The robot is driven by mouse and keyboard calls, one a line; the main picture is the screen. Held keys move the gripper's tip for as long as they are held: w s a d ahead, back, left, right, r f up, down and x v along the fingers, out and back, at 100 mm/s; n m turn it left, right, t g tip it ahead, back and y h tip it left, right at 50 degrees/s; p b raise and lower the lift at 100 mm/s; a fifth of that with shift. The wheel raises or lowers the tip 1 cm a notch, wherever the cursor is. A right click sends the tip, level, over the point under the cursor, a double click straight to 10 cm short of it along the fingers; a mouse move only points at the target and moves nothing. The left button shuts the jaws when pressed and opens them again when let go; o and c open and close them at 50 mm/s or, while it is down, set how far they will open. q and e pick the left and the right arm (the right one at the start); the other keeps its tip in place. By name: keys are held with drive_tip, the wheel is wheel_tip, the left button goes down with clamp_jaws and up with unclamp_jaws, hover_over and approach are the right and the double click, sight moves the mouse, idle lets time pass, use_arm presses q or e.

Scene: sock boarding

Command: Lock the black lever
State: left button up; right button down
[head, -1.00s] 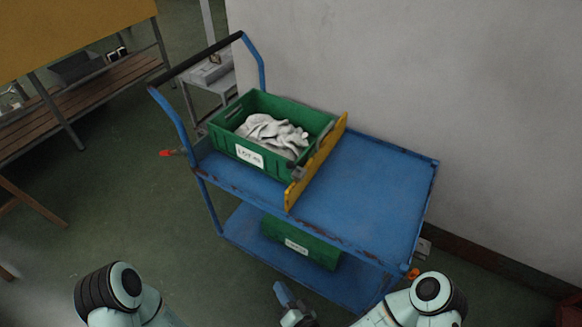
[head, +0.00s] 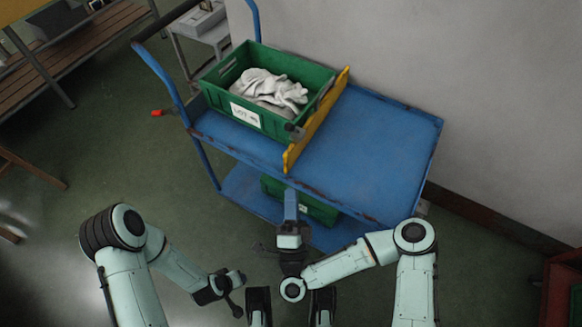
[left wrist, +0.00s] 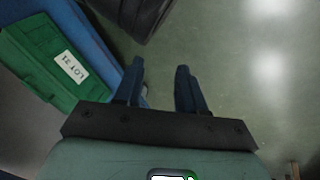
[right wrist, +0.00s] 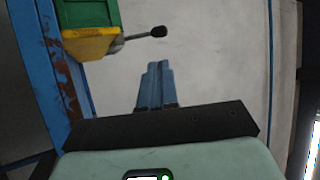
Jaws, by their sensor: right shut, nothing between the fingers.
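The black lever (right wrist: 158,32) shows in the right wrist view as a thin rod with a black knob, sticking out beside the end of the yellow bar (right wrist: 90,46). In the head view a dark knob (head: 291,127) shows near the front corner of the green crate, by the yellow bar (head: 318,118). My right gripper (head: 291,196) is shut and empty, in front of the cart's near edge and apart from the lever. In the right wrist view its closed blue fingertips (right wrist: 158,68) lie below the knob. My left gripper (left wrist: 160,68) is open and empty, low and left of the cart.
The blue cart (head: 375,150) stands against the grey wall. Its top holds a green crate (head: 213,98) of white socks, with bare deck right of the yellow bar. Another green crate (left wrist: 40,60) sits on the lower shelf. A red-orange piece (head: 157,113) juts out at left.

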sight(293, 130)
use_arm(q)
drive_tip(key=shift+g, duration=0.5)
drive_tip(key=s+f, duration=0.1)
drive_tip(key=s+f+b, duration=0.1)
drive_tip(key=s+f, duration=0.1)
drive_tip(key=shift+a, duration=0.25)
use_arm(e)
drive_tip(key=x, duration=1.3)
use_arm(q)
drive_tip(key=shift+r, duration=0.1)
use_arm(e)
drive_tip(key=shift+w+r, duration=0.1)
drive_tip(key=shift+r, duration=0.05)
